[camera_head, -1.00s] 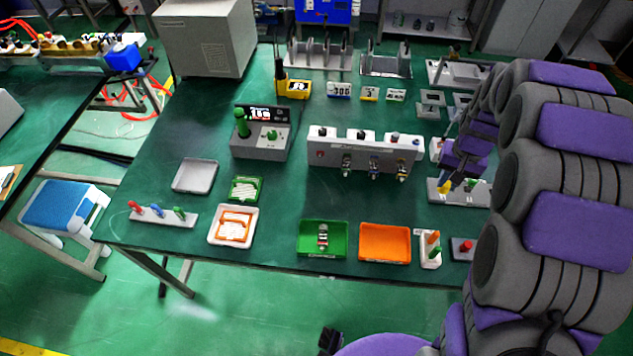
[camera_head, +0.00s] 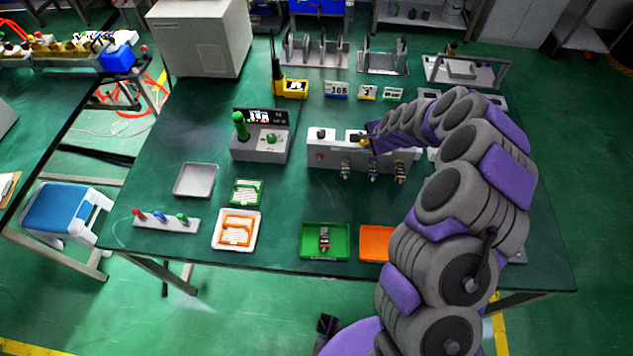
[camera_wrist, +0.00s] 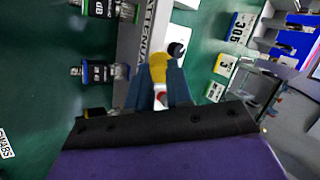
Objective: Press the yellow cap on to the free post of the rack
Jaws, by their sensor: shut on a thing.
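The yellow cap (camera_wrist: 159,66) is held between the fingers of my gripper (camera_wrist: 160,85) in the wrist view. In the head view it is a small yellow spot (camera_head: 364,143) at the tip of my gripper (camera_head: 369,138). The gripper is over the grey attenuator box (camera_head: 325,155), close to its top knobs; whether it touches cannot be told. A low grey rack (camera_head: 165,223) with red, blue and green caps lies at the table's front left. I cannot make out a free post on it.
A green tray (camera_head: 310,243) and an orange tray (camera_head: 374,241) stand at the front edge; my arm partly covers the orange one. A grey instrument (camera_head: 258,147) with a green knob stands left of the attenuator box. An empty grey tray (camera_head: 195,180) lies behind the rack.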

